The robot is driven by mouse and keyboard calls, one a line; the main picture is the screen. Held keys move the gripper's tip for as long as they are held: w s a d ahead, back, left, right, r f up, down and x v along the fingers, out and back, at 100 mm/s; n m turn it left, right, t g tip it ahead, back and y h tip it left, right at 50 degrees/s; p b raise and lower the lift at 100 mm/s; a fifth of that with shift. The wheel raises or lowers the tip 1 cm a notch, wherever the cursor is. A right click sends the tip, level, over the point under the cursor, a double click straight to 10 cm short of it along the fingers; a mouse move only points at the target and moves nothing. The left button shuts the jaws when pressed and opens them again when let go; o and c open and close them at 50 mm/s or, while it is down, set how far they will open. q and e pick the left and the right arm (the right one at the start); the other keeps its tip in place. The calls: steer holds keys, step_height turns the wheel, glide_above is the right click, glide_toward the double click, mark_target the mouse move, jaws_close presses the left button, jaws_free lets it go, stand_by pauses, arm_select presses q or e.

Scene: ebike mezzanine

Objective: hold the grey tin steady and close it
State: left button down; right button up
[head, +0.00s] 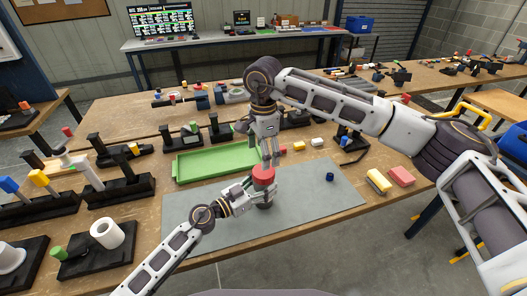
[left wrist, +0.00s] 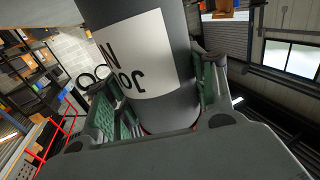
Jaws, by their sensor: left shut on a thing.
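The grey tin (head: 265,203) stands upright on the grey mat (head: 310,197), partly hidden by my left gripper. My left gripper (head: 262,190) is shut around its side. In the left wrist view, the dark grey tin (left wrist: 185,52) with a white lettered label sits between the green-padded fingers (left wrist: 160,105). A red lid (head: 263,174) is at the top of the tin; I cannot tell whether it is fully seated. My right gripper (head: 267,160) points down from above, its fingertips at the lid. Whether they grip it is too small to tell.
A green tray (head: 215,163) lies behind the mat. A small blue piece (head: 330,177) sits on the mat's right part. Yellow (head: 378,181) and pink blocks (head: 401,176) lie to the right. Black fixtures (head: 118,187) crowd the left. The mat's right side is mostly clear.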

steer(key=n, duration=0.4)
steer(key=shift+d+n, duration=0.1)
steer(key=shift+n, duration=1.8)
steer(key=shift+f, duration=0.2)
steer(key=shift+f, duration=3.85)
steer(key=shift+c, duration=0.3)
steer(key=c, duration=1)
